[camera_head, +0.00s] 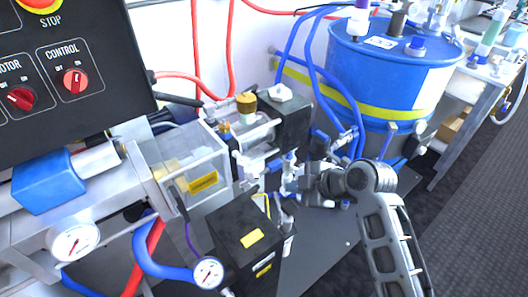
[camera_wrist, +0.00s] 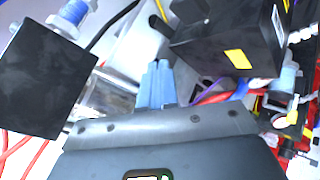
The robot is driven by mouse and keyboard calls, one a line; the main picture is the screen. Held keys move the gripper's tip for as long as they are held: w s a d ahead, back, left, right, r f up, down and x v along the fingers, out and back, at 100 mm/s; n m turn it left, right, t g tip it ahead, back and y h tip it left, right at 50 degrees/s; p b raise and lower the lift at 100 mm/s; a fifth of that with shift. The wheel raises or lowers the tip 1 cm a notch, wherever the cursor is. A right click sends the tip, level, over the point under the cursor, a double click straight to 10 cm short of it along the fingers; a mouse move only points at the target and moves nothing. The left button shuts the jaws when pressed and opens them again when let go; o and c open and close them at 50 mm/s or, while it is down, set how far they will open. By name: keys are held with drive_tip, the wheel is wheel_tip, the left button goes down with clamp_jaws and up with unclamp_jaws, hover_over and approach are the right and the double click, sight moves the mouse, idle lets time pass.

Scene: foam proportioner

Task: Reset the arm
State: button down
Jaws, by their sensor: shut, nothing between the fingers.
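My gripper (camera_head: 290,178) is in the middle of the head view, among the pump's fittings, with my arm reaching in from the lower right. In the wrist view its blue-grey fingers (camera_wrist: 155,84) are together with nothing between them. A black box with a yellow label (camera_head: 248,238) stands just left of and below the gripper; a black box with a yellow label also shows in the wrist view (camera_wrist: 232,45). I cannot tell whether the fingers touch any part nearby.
A blue drum with a yellow band (camera_head: 390,75) stands behind my arm. A control panel (camera_head: 70,70) fills the upper left. Pressure gauges (camera_head: 208,273), blue hoses (camera_head: 148,262) and red hoses (camera_head: 194,50) crowd the left. Dark floor (camera_head: 475,190) at the right is clear.

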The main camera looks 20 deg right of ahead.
drive_tip(key=s+f+m+t+h, duration=0.15)
drive_tip(key=s+m, duration=0.25)
drive_tip(key=s, duration=0.6)
drive_tip(key=s+f+m+t+h, duration=0.1)
drive_tip(key=s+f+m+h, duration=0.2)
drive_tip(key=s, duration=0.7)
drive_tip(key=s+r+m+t, duration=0.4)
drive_tip(key=s+r+m, duration=0.4)
drive_tip(key=s+r, duration=0.8)
drive_tip(key=v, duration=0.3)
drive_tip(key=shift+s+a+f, duration=0.15)
drive_tip(key=shift+s+f, duration=0.05)
drive_tip(key=shift+s, duration=0.15)
